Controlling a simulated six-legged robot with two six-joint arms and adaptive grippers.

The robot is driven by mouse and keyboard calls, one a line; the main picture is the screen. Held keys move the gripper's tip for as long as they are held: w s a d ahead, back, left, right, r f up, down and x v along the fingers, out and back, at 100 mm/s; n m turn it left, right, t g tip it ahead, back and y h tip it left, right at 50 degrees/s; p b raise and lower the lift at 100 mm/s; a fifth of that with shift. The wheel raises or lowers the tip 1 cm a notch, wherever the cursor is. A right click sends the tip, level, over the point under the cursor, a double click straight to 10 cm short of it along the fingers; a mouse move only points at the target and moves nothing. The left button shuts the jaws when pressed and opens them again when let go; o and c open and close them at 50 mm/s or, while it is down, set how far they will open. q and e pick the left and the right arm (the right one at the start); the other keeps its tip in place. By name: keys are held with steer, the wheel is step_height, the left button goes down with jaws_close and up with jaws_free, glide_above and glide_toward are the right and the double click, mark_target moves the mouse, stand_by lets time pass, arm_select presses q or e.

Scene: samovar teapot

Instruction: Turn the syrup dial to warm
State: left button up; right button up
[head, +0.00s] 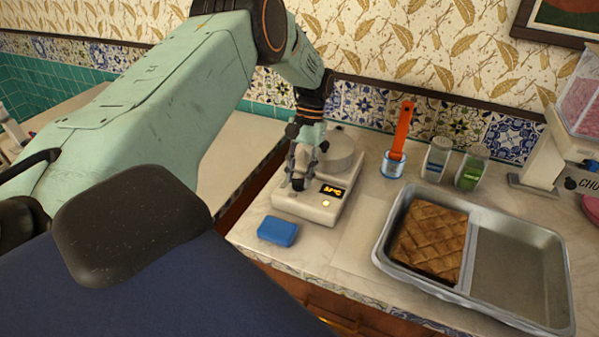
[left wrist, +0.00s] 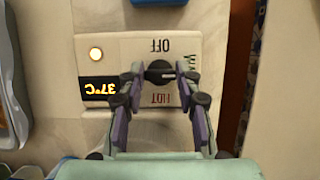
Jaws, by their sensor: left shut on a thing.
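The syrup warmer (head: 310,207) is a cream box with a lit orange display and a round grey pot (head: 338,150) on its back part. Its dark dial (left wrist: 158,70) is ringed by the labels OFF, WARM and HOT in the left wrist view. The dial's pale mark points right, towards the partly hidden WARM label. The display (left wrist: 98,89) reads 37°C, with a round light (left wrist: 96,54) lit beside it. My left gripper (head: 297,178) is shut on the dial, its fingers on either side in the wrist view (left wrist: 159,76). My right gripper is not in view.
A blue sponge (head: 277,231) lies in front of the warmer. A metal tray (head: 520,270) with a cut brown pastry (head: 430,238) stands to the right. Behind it are an orange-handled tool (head: 402,130) in a tin (head: 392,165) and two shakers (head: 437,160). The counter's gap lies left of the warmer.

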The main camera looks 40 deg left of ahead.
arm_select(q)
steer(key=shift+w, duration=0.1)
stand_by(0.3)
steer(key=o, duration=1.2)
steer(key=shift+c, duration=0.2)
steer(key=v, duration=1.2)
steer(key=shift+r, duration=0.1)
